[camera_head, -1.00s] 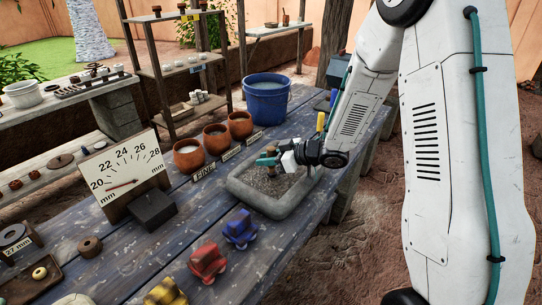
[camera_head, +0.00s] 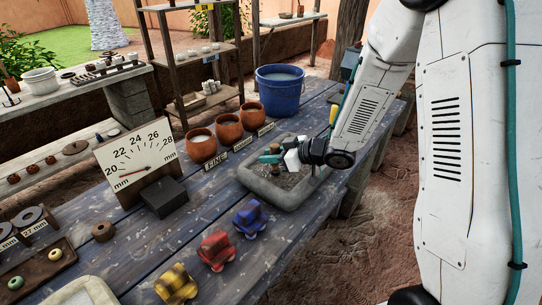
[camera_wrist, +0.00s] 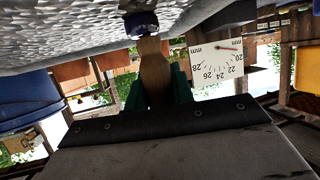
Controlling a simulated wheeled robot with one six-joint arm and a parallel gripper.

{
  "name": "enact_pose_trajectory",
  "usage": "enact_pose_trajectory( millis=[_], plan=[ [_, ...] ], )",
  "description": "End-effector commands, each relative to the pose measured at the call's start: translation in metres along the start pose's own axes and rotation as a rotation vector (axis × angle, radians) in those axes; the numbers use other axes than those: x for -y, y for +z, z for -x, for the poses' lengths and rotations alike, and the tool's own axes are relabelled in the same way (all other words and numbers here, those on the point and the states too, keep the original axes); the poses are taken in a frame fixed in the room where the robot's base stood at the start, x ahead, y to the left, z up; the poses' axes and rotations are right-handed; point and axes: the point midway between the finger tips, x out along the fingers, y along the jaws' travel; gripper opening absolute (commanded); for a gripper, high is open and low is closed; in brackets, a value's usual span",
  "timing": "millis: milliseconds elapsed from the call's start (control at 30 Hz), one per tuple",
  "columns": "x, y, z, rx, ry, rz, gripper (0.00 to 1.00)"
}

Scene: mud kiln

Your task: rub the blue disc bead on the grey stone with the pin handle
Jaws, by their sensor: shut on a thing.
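The grey stone (camera_head: 250,182) is a shallow slab with a raised rim and a rough, speckled middle on the blue plank table. My gripper (camera_head: 272,158) is low over its far left part. In the wrist view, my gripper's green fingers (camera_wrist: 157,88) are shut on the brown wooden pin handle (camera_wrist: 154,68). The dark blue disc bead (camera_wrist: 141,24) is at the handle's far end, against the rough grey surface. I cannot tell for sure whether it touches.
Three clay pots (camera_head: 228,130) and a blue bucket (camera_head: 280,92) stand behind the stone. A dial gauge (camera_head: 137,160) and black block (camera_head: 163,197) are to its left. Blue (camera_head: 250,219), red (camera_head: 215,250) and yellow (camera_head: 176,285) bundles lie in front, left.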

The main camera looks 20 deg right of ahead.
Motion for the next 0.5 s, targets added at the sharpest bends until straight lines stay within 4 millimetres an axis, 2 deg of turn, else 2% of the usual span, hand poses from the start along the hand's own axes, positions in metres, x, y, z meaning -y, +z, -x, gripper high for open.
enact_pose_trajectory(
  millis=[500],
  plan=[
    [-0.001, -0.041, 0.017, -0.004, 0.003, 0.003, 0.00]
  ],
)
